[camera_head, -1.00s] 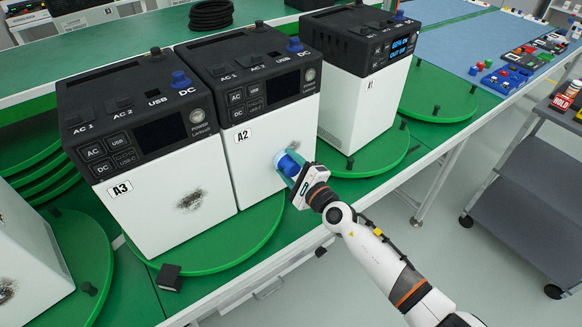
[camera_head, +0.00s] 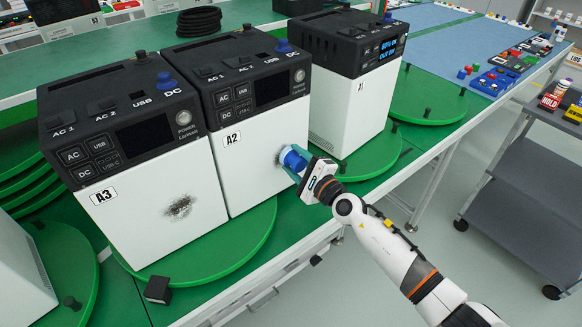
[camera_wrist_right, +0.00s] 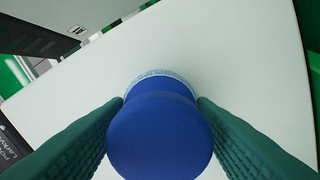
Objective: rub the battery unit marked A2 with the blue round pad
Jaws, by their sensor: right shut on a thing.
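The battery unit marked A2 (camera_head: 255,150) stands upright in the middle of the head view, with a white front and black top. A dark scorch-like smudge (camera_head: 279,159) shows on its front, just left of the pad. My right gripper (camera_head: 304,168) is shut on the blue round pad (camera_head: 292,157) and holds it at the right part of that front. In the right wrist view the blue pad (camera_wrist_right: 160,130) sits between the green fingers, against a white face; I cannot tell whether they touch. My left gripper is not in view.
Unit A3 (camera_head: 150,235), with a smudge on its front, stands close on the left of A2. Unit A1 (camera_head: 335,115) stands behind to the right. They rest on green turntables (camera_head: 262,240). A small black block (camera_head: 158,290) lies in front. A grey cart (camera_head: 520,190) is right.

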